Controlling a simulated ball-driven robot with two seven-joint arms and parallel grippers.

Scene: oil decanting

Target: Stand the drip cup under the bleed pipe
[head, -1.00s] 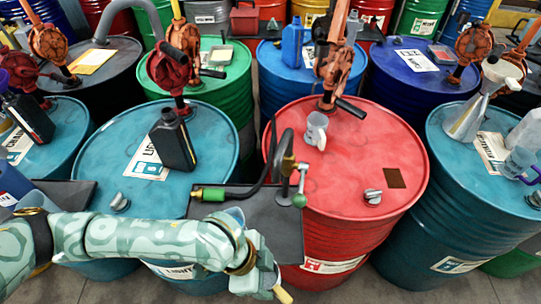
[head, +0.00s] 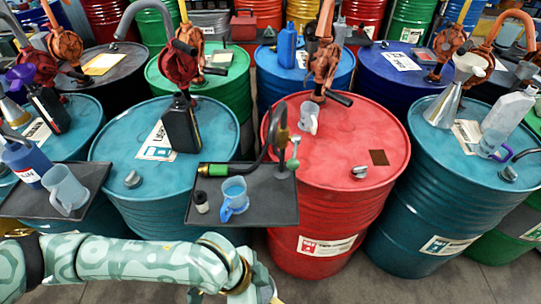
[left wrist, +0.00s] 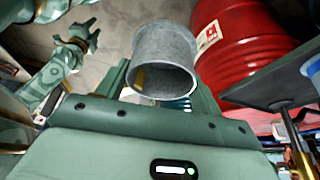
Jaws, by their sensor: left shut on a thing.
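My left gripper (left wrist: 165,100) is shut on a grey metal cup (left wrist: 165,45), seen close up in the left wrist view. This view is upside down, and the cup's open mouth faces the camera. In the head view this gripper (head: 262,294) is at the bottom edge, nearer than the tray, and the cup is mostly hidden. My right gripper (left wrist: 78,40) hangs away from the drums in the left wrist view, too small to read.
Another tray (head: 30,207) at left carries a blue bottle and a clear jug. The red drum (head: 345,170) stands behind. Floor shows at the lower right.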

